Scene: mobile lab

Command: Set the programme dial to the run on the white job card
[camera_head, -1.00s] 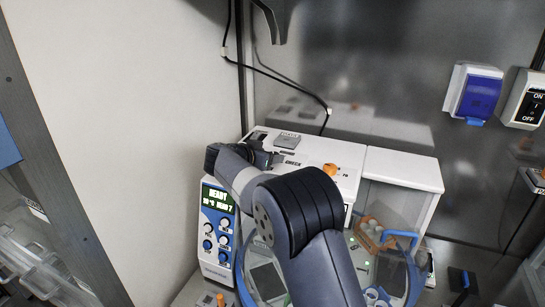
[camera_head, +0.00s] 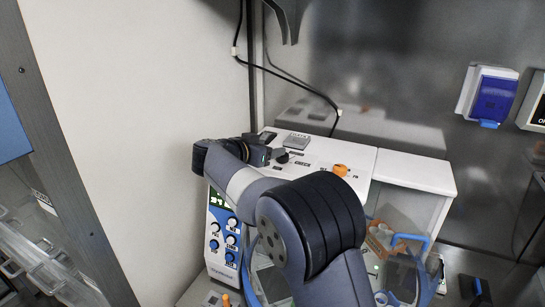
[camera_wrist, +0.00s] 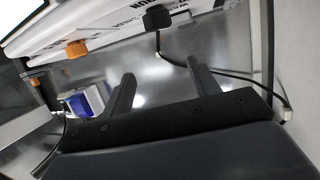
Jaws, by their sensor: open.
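The white machine (camera_head: 385,160) has a sloping top panel with an orange knob (camera_head: 340,170) and a dark knob (camera_head: 281,156). I cannot tell which is the programme dial or read its setting. In the wrist view, an orange knob (camera_wrist: 76,48) and a black knob (camera_wrist: 156,18) stand out from the white panel, beyond my fingertips. My gripper (camera_wrist: 163,82) is open, with nothing between its fingers. In the head view, it (camera_head: 270,156) is close to the dark knob, partly hidden by my wrist. I cannot make out the white job card.
A black cable (camera_head: 305,88) hangs behind. A blue-covered socket (camera_head: 493,98) is on the back wall. A clear vessel with blue clips (camera_head: 409,239) stands at right.

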